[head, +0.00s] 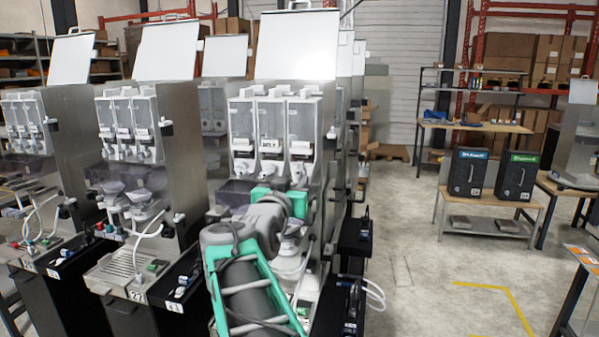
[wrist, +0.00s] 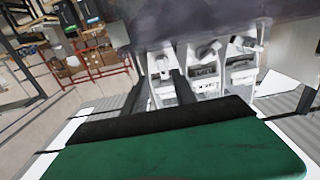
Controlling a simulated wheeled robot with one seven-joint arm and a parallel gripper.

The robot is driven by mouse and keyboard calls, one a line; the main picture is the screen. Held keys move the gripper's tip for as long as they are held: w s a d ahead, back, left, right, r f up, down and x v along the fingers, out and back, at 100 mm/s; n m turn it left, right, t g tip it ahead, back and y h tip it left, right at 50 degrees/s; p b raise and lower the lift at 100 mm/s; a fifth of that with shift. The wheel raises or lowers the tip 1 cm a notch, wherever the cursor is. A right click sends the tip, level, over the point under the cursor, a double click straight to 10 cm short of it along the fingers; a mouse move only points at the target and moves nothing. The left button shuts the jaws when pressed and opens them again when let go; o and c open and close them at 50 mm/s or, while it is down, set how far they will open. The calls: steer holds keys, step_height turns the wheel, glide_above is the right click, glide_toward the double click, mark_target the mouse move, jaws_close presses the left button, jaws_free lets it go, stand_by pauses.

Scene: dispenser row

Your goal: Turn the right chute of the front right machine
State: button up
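The front right machine (head: 326,150) is the tall steel one in the middle of the head view, with three clear hoppers and a white chute under each. Its right chute (head: 298,172) is just above my teal and grey wrist. The wrist view looks inverted, and there this chute (wrist: 161,68) is the leftmost white one. My gripper (wrist: 158,76) is open, its two dark fingers apart with the right chute seen between their tips. I cannot tell whether they touch it. In the head view the fingers are hidden by my wrist.
The middle chute (wrist: 206,50) and left chute (wrist: 249,42) are close beside the fingers. Another machine (head: 180,150) stands to the left. A bench (head: 490,206) with two dark boxes stands at right. The floor (head: 420,250) between is mostly clear.

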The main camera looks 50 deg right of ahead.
mark_target(298, 175)
steer(key=p+x, duration=0.2)
steer(key=x, duration=0.4)
steer(key=shift+w, duration=0.2)
steer(key=shift+w+d, duration=0.25)
steer(key=shift+f, duration=0.1)
jaws_close()
